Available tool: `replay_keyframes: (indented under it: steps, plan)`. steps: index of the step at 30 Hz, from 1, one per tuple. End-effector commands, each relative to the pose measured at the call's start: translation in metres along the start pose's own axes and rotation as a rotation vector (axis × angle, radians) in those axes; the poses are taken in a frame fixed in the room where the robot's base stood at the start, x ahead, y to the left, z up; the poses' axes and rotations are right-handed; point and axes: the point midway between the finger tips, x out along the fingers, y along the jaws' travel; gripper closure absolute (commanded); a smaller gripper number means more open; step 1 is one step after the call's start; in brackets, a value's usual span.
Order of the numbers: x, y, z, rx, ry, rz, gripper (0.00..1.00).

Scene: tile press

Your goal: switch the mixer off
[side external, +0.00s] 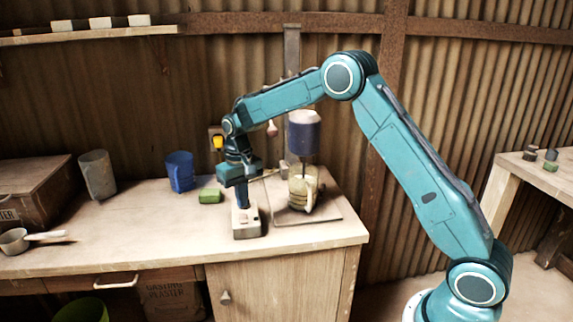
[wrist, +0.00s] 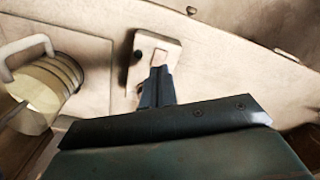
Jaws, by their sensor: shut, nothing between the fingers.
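The mixer (side external: 304,132) has a dark blue motor head on an upright post, with a shaft running down into a pale jug (side external: 303,187). The jug, with a handle, also shows at the left of the wrist view (wrist: 55,82). A small pale control box (side external: 247,228) sits on the bench in front of the mixer; the wrist view shows it (wrist: 158,47) with a dark knob (wrist: 138,56) on one side. My gripper (side external: 241,206) is shut and empty, pointing down at the box. Its fingertips (wrist: 157,72) overlap the box; I cannot tell whether they touch it.
A yellow fitting (side external: 217,142) is on the wall behind my wrist. A metal scoop (side external: 15,241) lies far left.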

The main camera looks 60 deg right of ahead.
Motion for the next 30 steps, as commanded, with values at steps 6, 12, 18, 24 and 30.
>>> replay_keyframes:
  steps: [6, 12, 18, 24, 30]
  plan:
    - [-0.013, 0.0, 0.0, 0.0, 0.001, 0.0, 1.0]
    - [-0.022, 0.0, 0.0, 0.0, 0.001, 0.0, 1.0]
    - [-0.025, 0.0, 0.0, 0.0, 0.0, 0.0, 1.0]
    - [-0.025, 0.0, 0.0, 0.0, 0.0, 0.0, 1.0]
    - [-0.033, 0.0, 0.005, -0.005, 0.01, -0.002, 1.0]
